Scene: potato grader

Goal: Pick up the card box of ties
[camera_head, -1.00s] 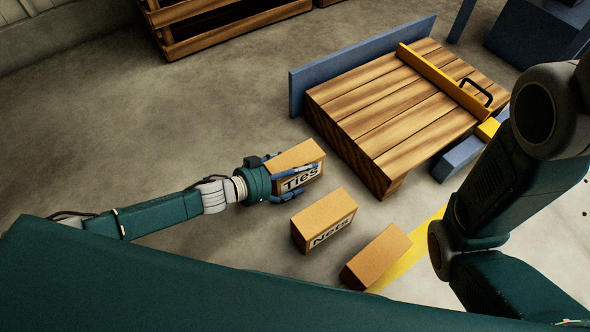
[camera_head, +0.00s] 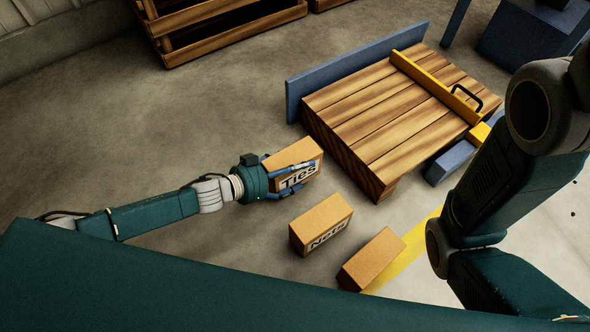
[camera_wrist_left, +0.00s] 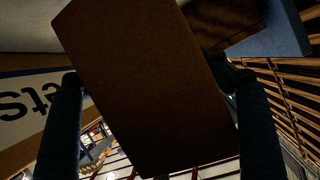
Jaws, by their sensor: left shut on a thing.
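The card box of ties (camera_head: 290,158) is a brown carton with a "Ties" label on its front side, left of the wooden platform in the head view. My left gripper (camera_head: 288,174) is shut on it, with blue fingers along its sides. In the left wrist view the box (camera_wrist_left: 145,85) fills the middle, dark, between the two fingers of the left gripper (camera_wrist_left: 150,110). I cannot tell from the head view how far the box is off the floor. My right arm shows at the right, but its gripper is out of view.
A second carton (camera_head: 321,222), with a partly readable label, stands just below the held box. A third plain carton (camera_head: 371,258) sits to its right. The slatted wooden platform (camera_head: 385,112) with a blue side board (camera_head: 350,67) is close on the right. Open floor lies left.

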